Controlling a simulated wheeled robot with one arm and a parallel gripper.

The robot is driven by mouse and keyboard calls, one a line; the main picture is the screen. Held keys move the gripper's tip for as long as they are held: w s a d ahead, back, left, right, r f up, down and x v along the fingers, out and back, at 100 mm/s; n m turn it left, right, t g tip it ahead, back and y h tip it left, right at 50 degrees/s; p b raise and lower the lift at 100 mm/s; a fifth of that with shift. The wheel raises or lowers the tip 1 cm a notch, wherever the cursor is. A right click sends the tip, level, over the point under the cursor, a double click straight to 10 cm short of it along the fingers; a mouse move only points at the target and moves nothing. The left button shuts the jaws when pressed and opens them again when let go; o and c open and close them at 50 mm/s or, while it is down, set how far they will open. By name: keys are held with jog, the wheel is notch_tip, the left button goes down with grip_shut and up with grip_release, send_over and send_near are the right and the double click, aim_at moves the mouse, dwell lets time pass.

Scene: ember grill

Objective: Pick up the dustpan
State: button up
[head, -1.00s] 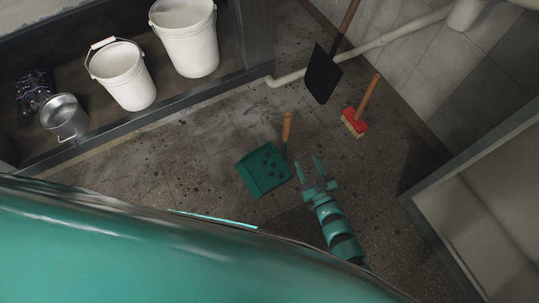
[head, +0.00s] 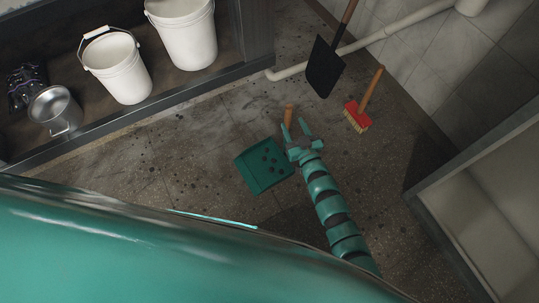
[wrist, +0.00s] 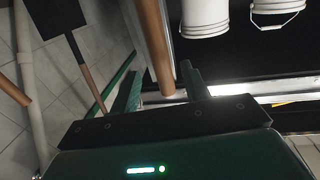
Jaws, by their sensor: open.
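The green dustpan (head: 258,172) lies on the tiled floor in the middle of the head view, with dark lumps on its pan. Its wooden handle (head: 289,114) points up the picture, and its lower part is hidden behind my gripper (head: 295,128). My gripper is open, its two fingers pointing towards the handle. In the wrist view the brown handle (wrist: 152,45) shows between the two fingertips of my gripper (wrist: 163,85). I cannot tell whether the fingers touch it.
A red-headed brush (head: 357,116) and a black shovel (head: 324,68) lean at the wall right of the handle, near a pale pipe (head: 378,40). A pale cabinet (head: 470,215) is at right.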

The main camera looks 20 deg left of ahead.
aim_at(290, 119)
jog(key=b+x, duration=0.2)
jog(key=x, duration=0.3)
jog(key=shift+s+b, duration=0.1)
jog(key=shift+b, duration=0.3)
jog(key=shift+r, duration=0.1)
grip_shut()
